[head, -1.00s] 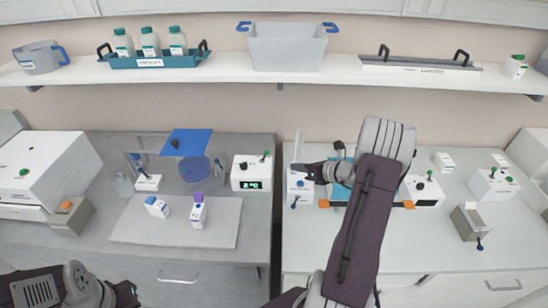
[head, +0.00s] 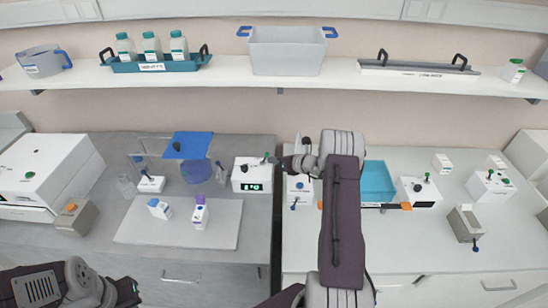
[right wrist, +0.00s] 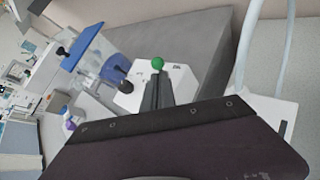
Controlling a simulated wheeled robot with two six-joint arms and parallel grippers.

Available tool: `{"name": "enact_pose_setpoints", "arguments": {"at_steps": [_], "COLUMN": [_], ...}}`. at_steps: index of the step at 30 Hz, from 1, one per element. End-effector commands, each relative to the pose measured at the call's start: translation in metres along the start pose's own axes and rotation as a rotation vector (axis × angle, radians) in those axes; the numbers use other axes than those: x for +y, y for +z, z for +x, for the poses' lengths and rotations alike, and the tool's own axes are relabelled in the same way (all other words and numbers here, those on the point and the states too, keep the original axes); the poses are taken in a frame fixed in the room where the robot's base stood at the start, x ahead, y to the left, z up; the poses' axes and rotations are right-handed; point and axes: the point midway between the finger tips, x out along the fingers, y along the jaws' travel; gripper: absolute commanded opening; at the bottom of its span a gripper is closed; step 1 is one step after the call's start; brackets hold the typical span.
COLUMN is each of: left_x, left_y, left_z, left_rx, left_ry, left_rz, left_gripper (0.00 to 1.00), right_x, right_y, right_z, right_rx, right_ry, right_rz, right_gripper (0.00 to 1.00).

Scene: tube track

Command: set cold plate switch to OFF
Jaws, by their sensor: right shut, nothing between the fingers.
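A white box with a green-lit display (head: 252,180) stands at the right end of the left bench, with a black knob and a green-tipped lever (head: 266,157) on top. I cannot read a label naming it as the cold plate. My right gripper (head: 279,160) is shut and empty, just right of that lever. In the right wrist view, the shut fingers (right wrist: 157,92) point at the green ball tip (right wrist: 158,64), close in front of it; contact cannot be told. The white box top (right wrist: 132,99) and black knob (right wrist: 126,87) show there. My left gripper is not in view.
A white box with a blue-tipped lever (head: 298,193) stands below my right wrist. A teal basin (head: 378,182) and another display box (head: 418,193) stand further right. A blue panel on a stand (head: 188,146) is to the left. A gap separates the two benches.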

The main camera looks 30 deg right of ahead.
Motion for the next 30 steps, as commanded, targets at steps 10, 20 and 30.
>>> {"name": "enact_pose_setpoints", "arguments": {"at_steps": [10, 20, 30], "left_x": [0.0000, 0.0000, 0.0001], "left_y": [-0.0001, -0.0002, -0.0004], "left_z": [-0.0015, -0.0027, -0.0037], "left_rx": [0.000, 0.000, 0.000], "left_ry": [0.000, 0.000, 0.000], "left_rz": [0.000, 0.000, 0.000], "left_gripper": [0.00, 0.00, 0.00], "right_x": [-0.0003, 0.0035, 0.0062], "right_y": [0.0029, 0.0054, 0.0079], "right_z": [0.0035, 0.0041, 0.0049], "right_rx": [0.000, 0.027, 0.057], "right_ry": [0.000, -0.026, -0.057], "right_rz": [0.001, -0.026, -0.058], "right_gripper": [0.00, 0.00, 0.00]}}
